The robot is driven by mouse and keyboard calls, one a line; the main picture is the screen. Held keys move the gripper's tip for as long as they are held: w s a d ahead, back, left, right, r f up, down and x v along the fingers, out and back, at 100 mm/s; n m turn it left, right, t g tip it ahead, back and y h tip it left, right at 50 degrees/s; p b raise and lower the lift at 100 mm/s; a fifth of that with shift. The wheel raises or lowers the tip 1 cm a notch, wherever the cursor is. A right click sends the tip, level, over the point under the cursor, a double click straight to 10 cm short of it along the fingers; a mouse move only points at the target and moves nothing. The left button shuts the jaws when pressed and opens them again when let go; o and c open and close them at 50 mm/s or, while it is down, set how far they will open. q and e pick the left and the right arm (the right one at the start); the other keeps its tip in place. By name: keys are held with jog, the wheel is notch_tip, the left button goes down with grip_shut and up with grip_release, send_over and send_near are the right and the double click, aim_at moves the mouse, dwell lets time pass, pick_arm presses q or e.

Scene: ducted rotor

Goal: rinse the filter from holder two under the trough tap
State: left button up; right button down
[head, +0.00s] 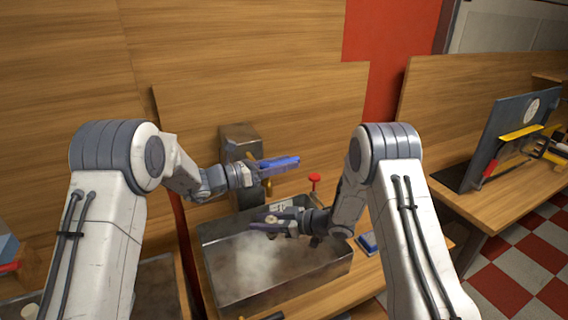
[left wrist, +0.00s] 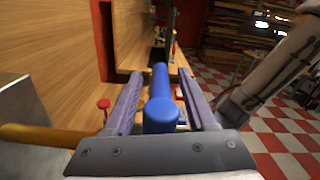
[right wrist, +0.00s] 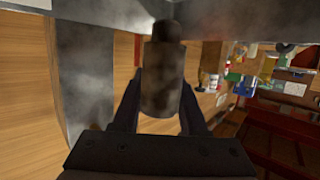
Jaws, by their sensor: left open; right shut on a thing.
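The grey metal trough (head: 335,268) stands on the bench, with pale haze or cloudy water inside. A grey block (head: 240,142) stands behind it, with a brass pipe below, seen large in the left wrist view (left wrist: 35,136). My left gripper (head: 292,162) is open above the trough's back edge. A blue cylinder (left wrist: 160,112) lies between its fingers; I cannot tell if they touch it. My right gripper (head: 256,225) is low over the trough, shut on a dirty grey-brown cylinder, the filter (right wrist: 162,80). I cannot make out a water stream. Holder two is not identifiable.
A red knob (head: 315,179) stands behind the trough, right of my left gripper. A small blue item (head: 368,243) lies on the bench right of the trough. A dark upright panel with yellow parts (head: 520,132) stands on the right bench. Wooden boards rise behind.

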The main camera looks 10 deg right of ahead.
pick_arm(q)
jog(key=shift+d, duration=0.1)
grip_shut()
dwell(1.4)
